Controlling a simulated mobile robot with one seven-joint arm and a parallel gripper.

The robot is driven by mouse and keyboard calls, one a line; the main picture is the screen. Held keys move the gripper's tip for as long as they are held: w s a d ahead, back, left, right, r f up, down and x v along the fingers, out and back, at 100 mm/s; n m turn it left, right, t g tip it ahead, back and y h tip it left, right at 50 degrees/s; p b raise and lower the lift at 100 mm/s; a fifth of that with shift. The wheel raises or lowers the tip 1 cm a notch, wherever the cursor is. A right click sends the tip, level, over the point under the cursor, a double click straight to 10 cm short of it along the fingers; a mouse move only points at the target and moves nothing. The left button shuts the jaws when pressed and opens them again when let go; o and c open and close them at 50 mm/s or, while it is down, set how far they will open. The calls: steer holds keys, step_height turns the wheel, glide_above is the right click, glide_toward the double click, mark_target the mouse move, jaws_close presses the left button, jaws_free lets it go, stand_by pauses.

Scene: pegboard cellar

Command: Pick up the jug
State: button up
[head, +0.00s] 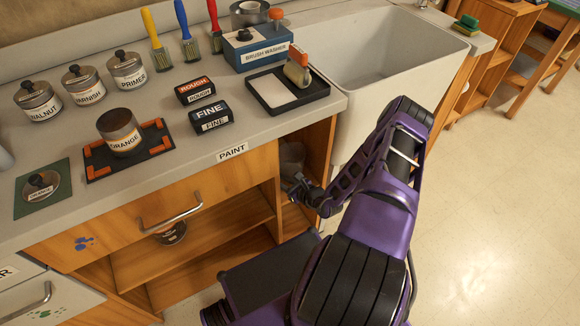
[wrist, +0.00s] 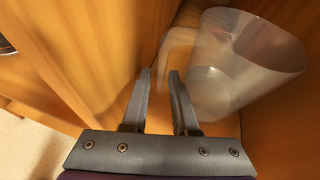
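The jug is clear and translucent, with a wide rim and a handle. In the wrist view the jug (wrist: 240,65) stands against the wooden wall at the upper right, its handle toward the left, beyond my fingertips. In the head view the jug (head: 291,153) shows in part inside the narrow open compartment under the counter, partly hidden by the counter and my arm. In the head view my gripper (head: 302,186) reaches into the compartment opening.
Wooden panels (wrist: 90,50) stand close on the left and right of the fingers. The counter edge (head: 235,150) overhangs the compartment. The white sink (head: 385,60) is right of the opening. A can (head: 171,234) sits on the shelf to the left. Floor at right is clear.

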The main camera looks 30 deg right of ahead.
steer(key=shift+c, duration=0.3)
jaws_close()
steer(key=shift+r, duration=0.1)
stand_by(1.0)
